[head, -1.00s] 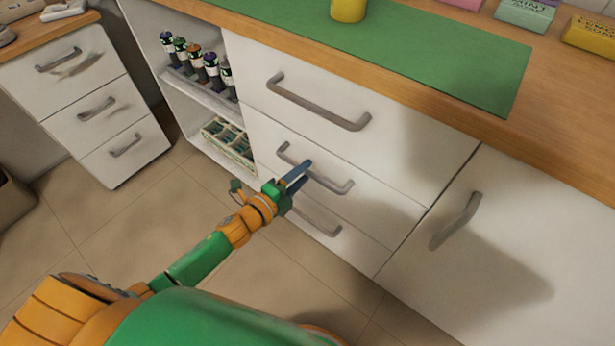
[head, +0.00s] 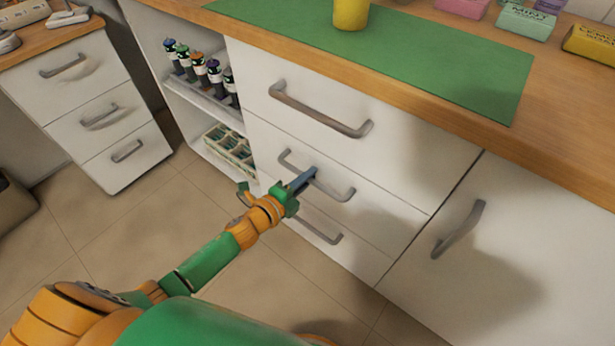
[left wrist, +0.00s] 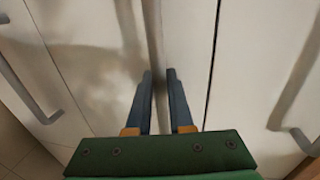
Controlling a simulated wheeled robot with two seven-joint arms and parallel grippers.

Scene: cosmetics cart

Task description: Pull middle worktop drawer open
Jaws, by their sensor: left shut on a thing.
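The middle worktop drawer (head: 378,213) is a white front in the stack under the wooden worktop, with a grey bar handle (head: 340,194). Its face looks level with the fronts around it, with no visible gap. My left gripper (head: 308,177) is shut on the bar near its middle. In the left wrist view the handle bar (left wrist: 153,40) runs between the two blue fingers of the left gripper (left wrist: 160,80). The fingers hide part of the bar. My right gripper is not in view.
The top drawer handle (head: 320,110) is above and the bottom drawer handle (head: 318,229) below. A cupboard door handle (head: 458,228) is at right. Open shelves with bottles (head: 214,78) are at left. A green mat (head: 430,65) lies on the worktop. The floor in front is clear.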

